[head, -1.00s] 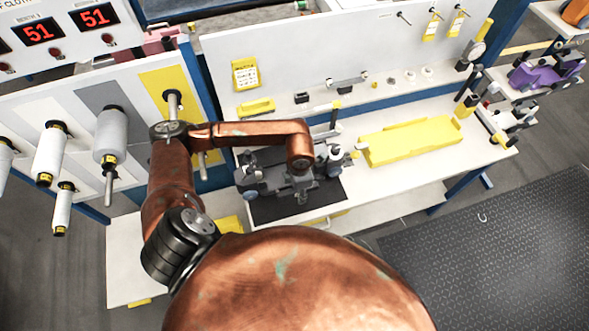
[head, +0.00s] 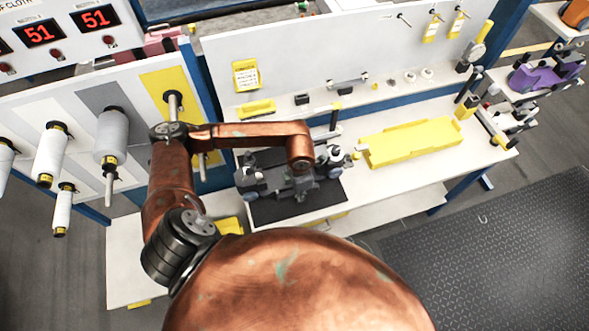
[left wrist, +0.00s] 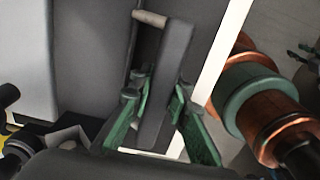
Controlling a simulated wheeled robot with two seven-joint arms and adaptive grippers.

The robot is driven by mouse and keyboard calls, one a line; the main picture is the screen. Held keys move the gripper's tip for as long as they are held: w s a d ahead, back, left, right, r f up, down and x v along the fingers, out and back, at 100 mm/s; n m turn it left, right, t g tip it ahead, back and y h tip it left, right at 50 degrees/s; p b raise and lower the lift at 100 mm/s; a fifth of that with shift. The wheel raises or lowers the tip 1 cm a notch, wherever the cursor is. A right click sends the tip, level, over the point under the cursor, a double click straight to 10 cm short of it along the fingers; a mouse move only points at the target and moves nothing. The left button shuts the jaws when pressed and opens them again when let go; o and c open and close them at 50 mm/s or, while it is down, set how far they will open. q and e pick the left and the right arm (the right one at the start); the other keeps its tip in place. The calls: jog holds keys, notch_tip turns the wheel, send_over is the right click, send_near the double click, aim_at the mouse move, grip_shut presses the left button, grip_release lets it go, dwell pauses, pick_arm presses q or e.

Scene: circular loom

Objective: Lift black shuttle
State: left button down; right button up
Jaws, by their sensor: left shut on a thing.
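The black shuttle (head: 270,181), a dark grey body with rollers, is over the black mat (head: 262,214) on the white bench. My left gripper (left wrist: 158,108), with green fingers, is shut on an upright dark grey bar (left wrist: 168,75) of the shuttle in the left wrist view. A pale rod (left wrist: 149,18) sticks out beside the bar's top. I cannot tell whether the shuttle touches the mat. My right gripper is not recognisable in any view.
A yellow tray (head: 412,142) is to the right on the bench. A white back panel (head: 300,60) stands behind. Thread spools (head: 110,135) hang on the left rack. A purple shuttle (head: 540,76) is on the right shelf. The bench front right is clear.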

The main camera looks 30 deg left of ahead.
pick_arm(q)
jog(key=shift+r, duration=0.45)
dwell(0.4)
jog(key=shift+r, duration=0.3)
jog(key=shift+r+p, duration=0.9)
jog(key=shift+r, duration=0.75)
